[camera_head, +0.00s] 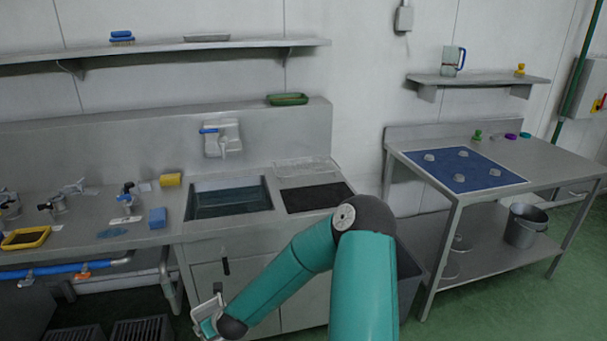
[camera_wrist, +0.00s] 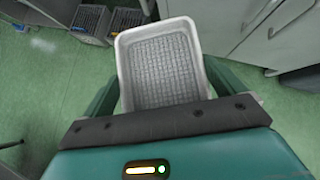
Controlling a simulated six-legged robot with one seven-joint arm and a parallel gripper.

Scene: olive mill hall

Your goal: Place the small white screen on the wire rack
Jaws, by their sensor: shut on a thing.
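The small white screen (camera_wrist: 158,72) is a shallow rectangular frame with a pale rim and grey mesh. It fills the middle of the wrist view, between the teal fingers of my gripper (camera_wrist: 160,88), which is shut on it. In the head view my gripper (camera_head: 209,322) is low at the lower left, in front of the sink cabinet, with the screen (camera_head: 206,307) a small pale shape there, partly hidden. The wire rack (camera_head: 306,166) appears as a pale wire grid at the back of the counter, right of the sink. It looks empty.
The sink basin (camera_head: 229,197) is left of a dark inset panel (camera_head: 315,197) in front of the rack. A yellow sponge (camera_head: 171,180) and blue block (camera_head: 157,218) sit left of the basin. Dark grated crates (camera_head: 142,329) stand on the floor. A steel table (camera_head: 455,205) is at right.

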